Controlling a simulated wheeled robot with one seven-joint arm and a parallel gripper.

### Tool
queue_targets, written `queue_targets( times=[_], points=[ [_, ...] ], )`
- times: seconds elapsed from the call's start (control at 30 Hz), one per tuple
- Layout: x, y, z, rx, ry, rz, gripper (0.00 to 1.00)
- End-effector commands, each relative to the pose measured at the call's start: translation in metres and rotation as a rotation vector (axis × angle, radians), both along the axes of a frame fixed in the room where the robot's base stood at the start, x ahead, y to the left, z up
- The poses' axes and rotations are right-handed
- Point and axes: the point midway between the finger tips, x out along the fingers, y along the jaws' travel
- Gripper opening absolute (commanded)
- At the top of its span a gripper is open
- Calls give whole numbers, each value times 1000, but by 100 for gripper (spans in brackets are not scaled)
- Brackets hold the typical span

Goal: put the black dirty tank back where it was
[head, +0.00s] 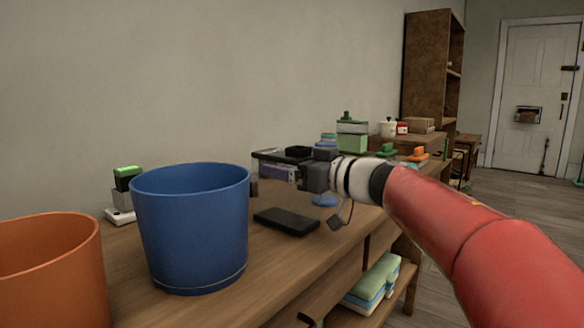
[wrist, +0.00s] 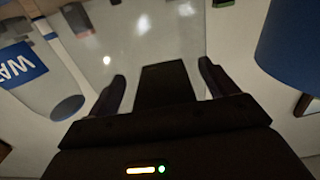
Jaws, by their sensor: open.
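My gripper (head: 276,181) reaches in from the right, above the wooden table, just right of the blue pot. In the wrist view its two dark fingers stand apart, so the gripper (wrist: 162,72) is open. A dark block (wrist: 165,87) shows between the fingers; I cannot tell whether it is the tank or part of my gripper. A flat black box (head: 287,221) lies on the table below the gripper. Another dark, box-like thing (head: 283,154) shows behind the gripper, partly hidden. I cannot tell which of these is the black dirty tank.
The large blue pot (head: 192,230) and an orange pot (head: 48,270) stand at the left of the table (head: 130,255). A small green-topped device (head: 127,180) is behind them. Green boxes (head: 352,137) stand farther back. The wrist view shows a pale container with a blue label (wrist: 22,67).

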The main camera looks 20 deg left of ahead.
Motion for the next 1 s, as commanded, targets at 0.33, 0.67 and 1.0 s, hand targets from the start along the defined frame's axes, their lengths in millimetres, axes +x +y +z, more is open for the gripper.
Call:
queue_targets(
  times=[0.33, 0.67, 1.0],
  points=[
    [-22, -54, 3, 2, -1, -4, 85],
    [-43, -104, 2, 1, 0, -2, 85],
    [-46, -111, 1, 1, 0, -1, 85]
  ],
)
